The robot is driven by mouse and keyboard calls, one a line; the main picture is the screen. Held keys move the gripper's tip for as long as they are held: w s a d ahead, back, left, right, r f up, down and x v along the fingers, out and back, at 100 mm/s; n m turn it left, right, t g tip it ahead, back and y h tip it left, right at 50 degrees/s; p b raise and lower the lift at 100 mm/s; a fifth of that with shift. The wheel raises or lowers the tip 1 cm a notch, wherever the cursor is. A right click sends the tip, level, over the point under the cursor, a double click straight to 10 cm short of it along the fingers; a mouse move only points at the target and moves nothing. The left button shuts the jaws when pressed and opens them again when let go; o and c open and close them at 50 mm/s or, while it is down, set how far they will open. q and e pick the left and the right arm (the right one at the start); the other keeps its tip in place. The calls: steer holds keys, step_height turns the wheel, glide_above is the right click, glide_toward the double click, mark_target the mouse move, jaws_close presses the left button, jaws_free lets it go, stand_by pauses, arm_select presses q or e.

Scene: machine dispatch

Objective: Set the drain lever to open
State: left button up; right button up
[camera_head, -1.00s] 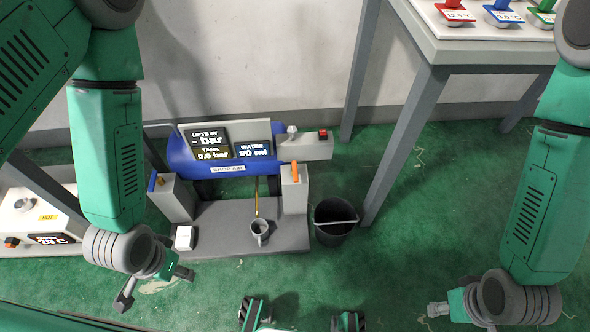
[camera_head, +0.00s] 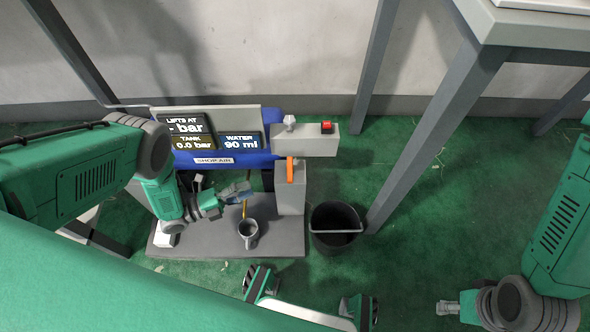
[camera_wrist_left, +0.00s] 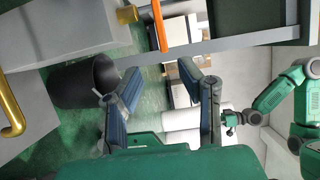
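An orange lever (camera_head: 290,170) stands upright on the grey post (camera_head: 290,193) at the right of the blue shop-air tank (camera_head: 205,160). It also shows as an orange bar at the top of the left wrist view (camera_wrist_left: 159,25). The frames do not show a label saying whether it is the drain lever. My left gripper (camera_head: 240,192) is to the left of that post, above the base plate, apart from the lever. In the left wrist view (camera_wrist_left: 160,72) its fingers are spread with nothing between them. My right gripper (camera_head: 440,308) is low at the right, away from the machine.
A grey mug (camera_head: 248,232) stands on the base plate (camera_head: 205,240) under a brass pipe. A black bucket (camera_head: 335,240) stands on the floor right of the plate. A table leg (camera_head: 430,145) rises beyond it. A red button (camera_head: 327,127) tops the grey box.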

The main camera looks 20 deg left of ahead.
mark_target(290, 173)
arm_select(q)
steer(key=b+x, duration=0.3)
steer(key=x, duration=1)
steer(key=shift+w+d, duration=0.1)
steer(key=shift+d, duration=0.25)
jaws_close()
